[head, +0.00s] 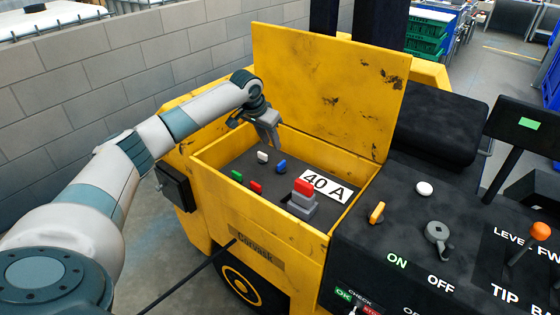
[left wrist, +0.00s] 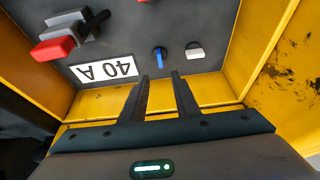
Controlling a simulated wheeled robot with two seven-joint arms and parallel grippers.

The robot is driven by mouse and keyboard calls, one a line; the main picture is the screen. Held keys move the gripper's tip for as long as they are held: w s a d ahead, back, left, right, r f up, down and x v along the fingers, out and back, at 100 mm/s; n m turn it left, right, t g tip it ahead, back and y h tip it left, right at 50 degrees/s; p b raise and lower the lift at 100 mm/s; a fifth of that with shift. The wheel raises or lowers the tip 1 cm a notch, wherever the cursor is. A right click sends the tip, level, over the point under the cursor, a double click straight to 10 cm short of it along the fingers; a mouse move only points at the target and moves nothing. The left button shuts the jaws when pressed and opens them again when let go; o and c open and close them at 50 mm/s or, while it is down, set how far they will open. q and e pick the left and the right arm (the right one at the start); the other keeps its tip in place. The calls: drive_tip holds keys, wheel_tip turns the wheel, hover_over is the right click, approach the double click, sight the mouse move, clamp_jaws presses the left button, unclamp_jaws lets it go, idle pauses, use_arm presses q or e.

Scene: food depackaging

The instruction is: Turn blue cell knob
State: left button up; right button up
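The blue cell knob (head: 281,167) sits on the dark panel inside the open yellow compartment, among other coloured knobs. It also shows in the left wrist view (left wrist: 159,53), just beyond my fingertips. My left gripper (head: 269,143) hangs over the compartment near its back wall, just above and behind the blue knob. In the left wrist view its two fingers (left wrist: 162,78) are apart with nothing between them, and they do not touch the knob. My right gripper is in neither view.
A white knob (head: 263,156) is close beside the blue one. Green (head: 237,175) and red (head: 256,187) knobs lie nearer the front. A grey block with a red top (head: 303,187) stands by the "40 A" label (head: 326,187). The raised yellow lid (head: 330,90) stands behind.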

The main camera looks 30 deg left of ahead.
sight(281, 163)
use_arm(q)
drive_tip(key=p+x, duration=0.2)
drive_tip(key=x, duration=1)
drive_tip(key=shift+f, duration=0.2)
drive_tip(key=shift+w+f, duration=0.25)
drive_tip(key=shift+f, duration=0.35)
drive_tip(key=shift+c, duration=0.7)
clamp_jaws()
